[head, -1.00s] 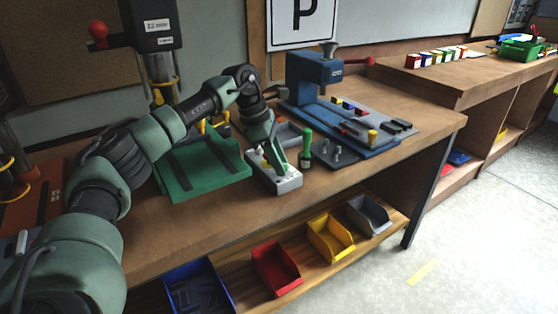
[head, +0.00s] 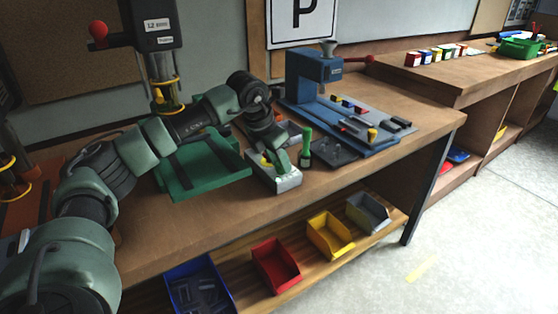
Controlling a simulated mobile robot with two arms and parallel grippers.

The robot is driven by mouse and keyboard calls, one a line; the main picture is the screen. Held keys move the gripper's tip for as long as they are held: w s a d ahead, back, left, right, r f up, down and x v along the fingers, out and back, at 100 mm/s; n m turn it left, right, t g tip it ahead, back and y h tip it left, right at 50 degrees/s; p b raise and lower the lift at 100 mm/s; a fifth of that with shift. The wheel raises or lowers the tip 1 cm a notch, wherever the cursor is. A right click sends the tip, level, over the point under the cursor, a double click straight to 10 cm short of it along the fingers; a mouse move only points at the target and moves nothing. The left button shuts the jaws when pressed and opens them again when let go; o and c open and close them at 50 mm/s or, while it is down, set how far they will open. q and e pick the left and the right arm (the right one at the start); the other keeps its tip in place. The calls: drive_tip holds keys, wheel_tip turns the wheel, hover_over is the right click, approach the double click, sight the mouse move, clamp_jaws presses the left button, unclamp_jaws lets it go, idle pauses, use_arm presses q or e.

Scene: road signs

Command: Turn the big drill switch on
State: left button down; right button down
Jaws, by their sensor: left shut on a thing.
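The big drill (head: 155,30) stands at the back left, with a dark head, a red knob and a green base (head: 205,180) on the bench. A small light grey switch box (head: 286,184) with a yellow part on top sits on the bench just right of the green base. My left gripper (head: 279,166) points down onto the top of this box, shut on what seems to be its switch. The fingers hide most of the switch, so its position cannot be told. My right gripper is not in view.
A green-handled tool (head: 306,145) stands close to the right of the box. A smaller blue drill press (head: 312,75) is behind it. Blue, red (head: 275,265), yellow (head: 330,235) and grey bins line the shelf below. The bench front is clear.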

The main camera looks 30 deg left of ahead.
use_arm(q)
drive_tip(key=shift+n, duration=0.6)
drive_tip(key=shift+y, duration=0.3)
drive_tip(key=shift+n, duration=0.3)
drive_tip(key=c, duration=1.1)
unclamp_jaws()
